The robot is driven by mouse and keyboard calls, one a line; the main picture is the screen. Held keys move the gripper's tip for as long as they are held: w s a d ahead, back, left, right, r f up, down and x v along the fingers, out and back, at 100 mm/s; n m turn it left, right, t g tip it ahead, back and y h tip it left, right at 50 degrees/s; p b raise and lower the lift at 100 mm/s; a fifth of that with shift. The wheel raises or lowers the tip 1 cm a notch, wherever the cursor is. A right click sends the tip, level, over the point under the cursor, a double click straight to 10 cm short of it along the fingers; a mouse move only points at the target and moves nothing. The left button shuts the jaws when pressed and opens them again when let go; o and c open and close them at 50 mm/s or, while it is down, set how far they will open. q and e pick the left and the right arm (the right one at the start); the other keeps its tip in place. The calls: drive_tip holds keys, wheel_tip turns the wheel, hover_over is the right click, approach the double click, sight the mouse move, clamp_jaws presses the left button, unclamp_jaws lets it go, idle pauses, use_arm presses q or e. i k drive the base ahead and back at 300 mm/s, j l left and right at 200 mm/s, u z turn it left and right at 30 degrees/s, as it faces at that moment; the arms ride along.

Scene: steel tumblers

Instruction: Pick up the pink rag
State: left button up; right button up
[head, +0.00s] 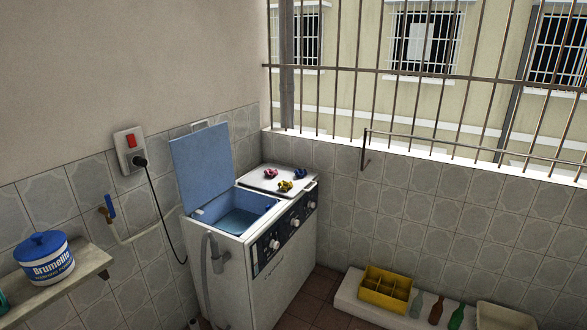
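A small pink crumpled rag (270,173) lies on the white top at the right half of the washing machine (279,291). A yellow rag (285,186) lies just in front of it to the right, and a blue rag (300,173) lies to its right. The three rags are close together but look apart. Neither of my grippers shows in the head view.
The machine's blue lid (201,162) stands open over a blue tub (240,212), left of the rags. A shelf (70,280) with a blue-lidded tin (45,260) juts in at left. A yellow crate (372,296) and bottles stand on a low ledge at right.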

sight(270, 172)
drive_tip(key=i+j+u, duration=0.1)
drive_tip(key=i+j, duration=0.2)
drive_tip(key=i, duration=0.2)
drive_tip(key=i+j, duration=0.3)
drive_tip(key=i, duration=0.15)
drive_tip(key=u, duration=0.05)
